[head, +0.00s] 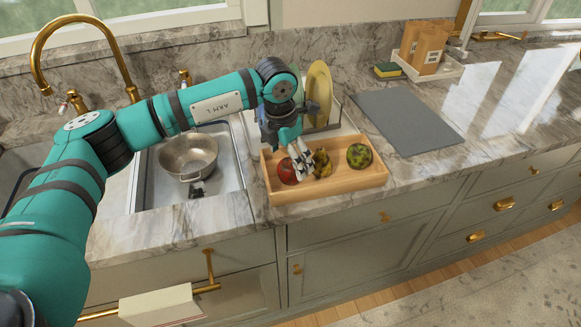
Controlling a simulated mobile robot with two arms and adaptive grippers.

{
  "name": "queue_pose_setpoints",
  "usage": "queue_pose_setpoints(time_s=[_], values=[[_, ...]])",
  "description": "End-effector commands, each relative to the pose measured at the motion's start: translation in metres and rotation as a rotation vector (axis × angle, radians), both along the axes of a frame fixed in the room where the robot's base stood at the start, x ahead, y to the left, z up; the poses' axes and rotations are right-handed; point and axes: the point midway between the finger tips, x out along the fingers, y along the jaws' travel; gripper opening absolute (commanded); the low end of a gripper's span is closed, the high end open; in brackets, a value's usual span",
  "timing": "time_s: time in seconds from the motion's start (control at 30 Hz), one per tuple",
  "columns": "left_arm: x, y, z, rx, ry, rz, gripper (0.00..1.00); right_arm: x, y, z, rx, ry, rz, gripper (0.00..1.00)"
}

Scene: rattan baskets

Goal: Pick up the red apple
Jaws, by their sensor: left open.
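The red apple (287,171) sits in the left part of a shallow wooden tray (335,187) on the counter. My left gripper (301,166) reaches down over the tray, just right of the apple, with its fingers open. The fingers overlap the apple's right side in this view; I cannot tell whether they touch it. My right gripper is not in view.
A brownish-yellow fruit (322,163) lies right beside the gripper, and a green-red fruit (359,155) is farther right in the tray. A dish rack with a yellow plate (319,92) stands behind. The sink with a colander (188,155) is left; a grey mat (408,120) lies right.

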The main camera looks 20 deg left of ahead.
Motion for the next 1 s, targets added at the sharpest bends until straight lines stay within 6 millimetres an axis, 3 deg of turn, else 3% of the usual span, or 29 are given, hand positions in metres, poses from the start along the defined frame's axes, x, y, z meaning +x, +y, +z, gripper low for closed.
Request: queue_pose_setpoints(time_s=[0.23,0.4,0.67,1.0], values=[[0.006,0.001,-0.027,0.000,0.004,0.000,0.88,0.001,0.000,0.022,0.000,-0.001,-0.001,0.40],[0.009,-0.001,-0.048,0.000,0.001,0.000,0.88,0.001,0.000,0.025,0.000,-0.002,-0.001,0.40],[0.010,-0.001,-0.052,0.000,0.000,-0.001,0.88,0.002,-0.002,0.024,-0.002,-0.004,-0.001,0.40],[0.010,-0.001,-0.051,0.000,0.000,-0.001,0.45,0.002,-0.004,0.024,-0.005,-0.004,0.000,0.40]])
